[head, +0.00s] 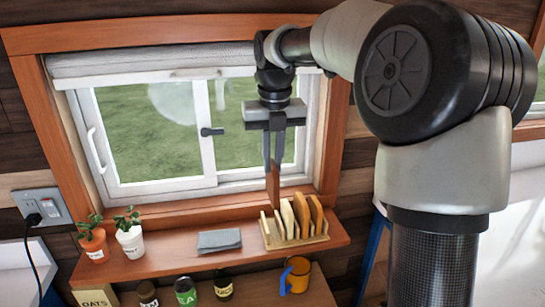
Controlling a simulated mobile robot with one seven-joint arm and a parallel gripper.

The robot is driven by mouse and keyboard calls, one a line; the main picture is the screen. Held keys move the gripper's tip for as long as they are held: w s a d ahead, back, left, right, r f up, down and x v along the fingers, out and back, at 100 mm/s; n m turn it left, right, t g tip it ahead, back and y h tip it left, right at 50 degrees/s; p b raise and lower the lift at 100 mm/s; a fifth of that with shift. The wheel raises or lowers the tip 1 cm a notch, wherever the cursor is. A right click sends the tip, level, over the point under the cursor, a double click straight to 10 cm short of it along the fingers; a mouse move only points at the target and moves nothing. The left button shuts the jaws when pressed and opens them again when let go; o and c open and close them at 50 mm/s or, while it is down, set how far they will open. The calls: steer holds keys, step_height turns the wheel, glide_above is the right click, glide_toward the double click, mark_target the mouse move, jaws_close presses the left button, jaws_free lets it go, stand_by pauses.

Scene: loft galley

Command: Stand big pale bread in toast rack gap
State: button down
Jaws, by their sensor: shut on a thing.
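My gripper (273,160) points down in front of the window, shut on a slice of bread (272,186). The slice hangs upright, turned nearly edge-on, and looks reddish brown here; its face and full size cannot be judged. It is above the left part of the wooden toast rack (298,243), and whether its lower edge clears the rack is hard to tell. The rack stands on the sill shelf. Several tan slices (302,214) stand upright in its middle and right. The left end shows thin pale dividers with open space between them.
A folded grey cloth (219,240) lies left of the rack. Two potted plants (130,240) stand farther left. Below the shelf are several jars (185,291) and an orange mug (296,274). The window handle (212,132) juts out left of my gripper.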

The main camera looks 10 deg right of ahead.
mark_target(272, 196)
steer(key=shift+f+b, duration=2.45)
steer(key=shift+f, duration=2.7)
steer(key=c, duration=1.7)
jaws_free()
